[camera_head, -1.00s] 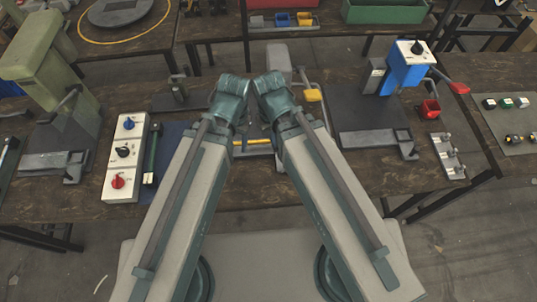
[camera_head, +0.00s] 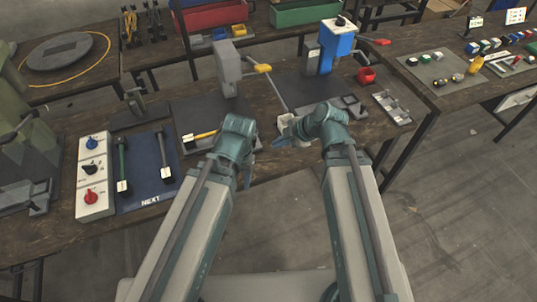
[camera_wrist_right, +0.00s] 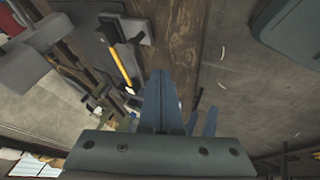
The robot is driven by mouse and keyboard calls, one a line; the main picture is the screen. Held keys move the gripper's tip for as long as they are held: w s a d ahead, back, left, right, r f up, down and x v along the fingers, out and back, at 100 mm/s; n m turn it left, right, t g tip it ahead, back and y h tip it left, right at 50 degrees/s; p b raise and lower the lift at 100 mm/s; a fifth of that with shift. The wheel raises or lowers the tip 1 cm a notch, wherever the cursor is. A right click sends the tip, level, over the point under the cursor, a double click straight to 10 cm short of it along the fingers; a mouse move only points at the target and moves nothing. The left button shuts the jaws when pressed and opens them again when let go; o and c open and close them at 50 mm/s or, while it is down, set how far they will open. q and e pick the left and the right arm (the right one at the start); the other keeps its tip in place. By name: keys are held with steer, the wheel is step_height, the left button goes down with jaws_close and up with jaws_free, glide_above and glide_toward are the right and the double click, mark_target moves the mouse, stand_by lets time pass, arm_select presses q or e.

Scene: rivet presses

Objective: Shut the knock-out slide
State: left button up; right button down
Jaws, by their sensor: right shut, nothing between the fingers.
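The grey press (camera_head: 228,72) with a yellow-tipped lever stands mid-bench on a dark base plate. A yellow bar (camera_head: 203,135) lies at the front of this plate, and it also shows in the right wrist view (camera_wrist_right: 122,66). I cannot tell for sure whether it is the knock-out slide or how far in it sits. My right gripper (camera_head: 281,143) is at the bench's front edge, right of the bar and apart from it. Its blue fingers (camera_wrist_right: 161,97) are together and empty. My left gripper (camera_head: 249,172) is near the front edge, its fingers partly hidden by its wrist.
A switch box (camera_head: 93,177) and a blue mat (camera_head: 145,175) with two rods lie left of my arms. Open floor is at right.

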steer(key=b+x, duration=0.8)
steer(key=x, duration=0.2)
steer(key=shift+w+f+b, duration=0.1)
steer(key=shift+f+b, duration=0.3)
steer(key=w, duration=0.2)
steer(key=shift+w+a+r+p, duration=0.25)
steer(key=shift+a+r+p, duration=0.1)
steer(key=shift+r+p, duration=0.05)
steer(key=shift+w+a, duration=0.15)
steer(key=shift+w, duration=0.4)
steer(key=shift+w, duration=0.15)
steer(key=w+a, duration=0.1)
steer(key=w, duration=0.3)
steer(key=w+a, duration=0.2)
steer(key=w, duration=0.3)
steer(key=w+a, duration=0.1)
steer(key=w, duration=0.4)
steer(key=shift+w+a, duration=0.1)
steer(key=shift+a, duration=0.2)
steer(key=shift+w+a+r, duration=0.1)
steer(key=shift+w, duration=0.25)
